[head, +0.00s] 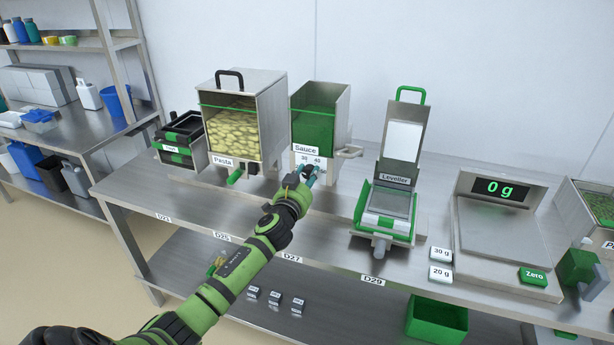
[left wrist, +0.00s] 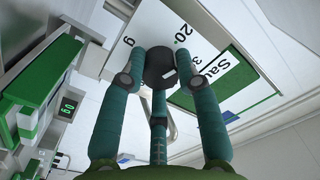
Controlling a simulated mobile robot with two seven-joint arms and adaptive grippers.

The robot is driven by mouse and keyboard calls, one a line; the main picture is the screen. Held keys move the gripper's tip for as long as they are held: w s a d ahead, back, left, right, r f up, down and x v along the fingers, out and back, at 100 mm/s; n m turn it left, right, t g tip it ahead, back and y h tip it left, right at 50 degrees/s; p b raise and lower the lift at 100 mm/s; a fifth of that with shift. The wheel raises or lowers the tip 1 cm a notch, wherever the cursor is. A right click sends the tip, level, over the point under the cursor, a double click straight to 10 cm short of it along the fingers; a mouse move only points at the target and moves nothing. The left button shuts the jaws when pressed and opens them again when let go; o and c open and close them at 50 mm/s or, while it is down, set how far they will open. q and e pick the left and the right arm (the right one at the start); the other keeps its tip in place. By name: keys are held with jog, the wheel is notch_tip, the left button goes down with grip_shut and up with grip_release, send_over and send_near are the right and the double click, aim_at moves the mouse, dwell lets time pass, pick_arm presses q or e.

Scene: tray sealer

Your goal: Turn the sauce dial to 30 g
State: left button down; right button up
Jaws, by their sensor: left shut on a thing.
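The sauce dispenser (head: 320,115) is a steel hopper with green inside and a "Sauce" label, standing on the bench. Its dial is a dark round knob (left wrist: 160,68) in the left wrist view, with a short white mark on its face. Printed numbers, a "20" and a partly covered "3", show beside it on the white panel (left wrist: 150,22). My left gripper (head: 309,174) is at the dispenser's front, with its teal fingers (left wrist: 160,85) shut around the dial. The fingers hide part of the scale, and I cannot tell which number the mark meets. My right gripper is not in view.
The pasta dispenser (head: 270,125) stands close on the left.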

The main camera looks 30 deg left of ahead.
pick_arm(q)
jog(key=m, duration=0.4)
jog(key=shift+m, duration=2.2)
jog(key=c, duration=0.9)
grip_release()
jog(key=v, duration=1.2)
jog(key=shift+a+f, duration=0.1)
jog(key=shift+f, duration=0.05)
